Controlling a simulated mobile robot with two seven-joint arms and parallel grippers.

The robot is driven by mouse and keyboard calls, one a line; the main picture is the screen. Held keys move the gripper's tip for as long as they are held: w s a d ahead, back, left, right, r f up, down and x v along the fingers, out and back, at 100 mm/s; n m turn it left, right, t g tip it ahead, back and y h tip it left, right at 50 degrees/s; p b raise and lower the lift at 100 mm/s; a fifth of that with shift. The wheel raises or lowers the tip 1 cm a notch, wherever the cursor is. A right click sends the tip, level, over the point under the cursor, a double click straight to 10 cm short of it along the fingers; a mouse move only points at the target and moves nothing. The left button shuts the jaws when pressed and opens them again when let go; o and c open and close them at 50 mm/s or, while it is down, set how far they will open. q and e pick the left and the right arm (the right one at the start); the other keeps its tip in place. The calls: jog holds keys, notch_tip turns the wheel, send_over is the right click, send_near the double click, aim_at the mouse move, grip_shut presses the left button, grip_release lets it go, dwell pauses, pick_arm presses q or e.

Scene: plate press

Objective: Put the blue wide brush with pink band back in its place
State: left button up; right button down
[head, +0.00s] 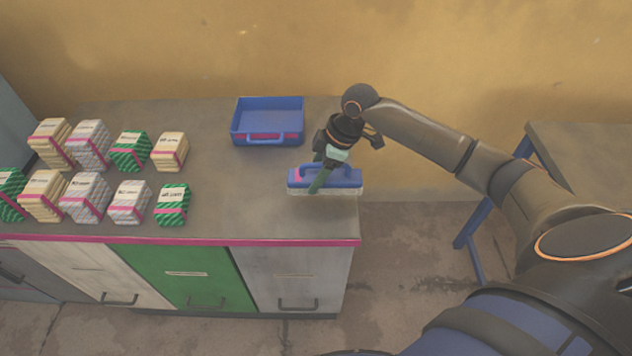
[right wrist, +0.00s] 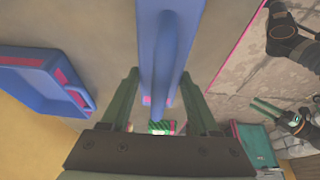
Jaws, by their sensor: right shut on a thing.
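The blue wide brush with a pink band (head: 345,183) has a blue handle on top and pale bristles below. It is at the right end of the counter, and I cannot tell whether the bristles touch the top. My right gripper (head: 318,180) is shut on its handle from above. In the right wrist view the brush (right wrist: 160,50) runs between the green fingers of the gripper (right wrist: 160,85). A blue tray with pink patches (head: 268,138) sits behind and left of the brush; it also shows in the right wrist view (right wrist: 35,85). My left gripper (right wrist: 268,109) appears small at the right there.
Several wrapped packs (head: 85,145) stand in two rows on the left of the counter (head: 235,195). The counter top between packs and brush is clear. Its pink front edge (head: 200,240) has drawers below. Another table (head: 580,150) stands at the right.

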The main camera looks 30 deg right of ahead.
jog(key=shift+w+d+f, duration=0.15)
jog(key=shift+w+f, duration=0.15)
jog(key=shift+f, duration=1.55)
jog(key=shift+c, duration=0.6)
grip_release()
jog(key=shift+f, duration=0.15)
jog(key=v, duration=1.2)
jog(key=shift+r+p, duration=0.25)
jog(key=shift+p, duration=0.1)
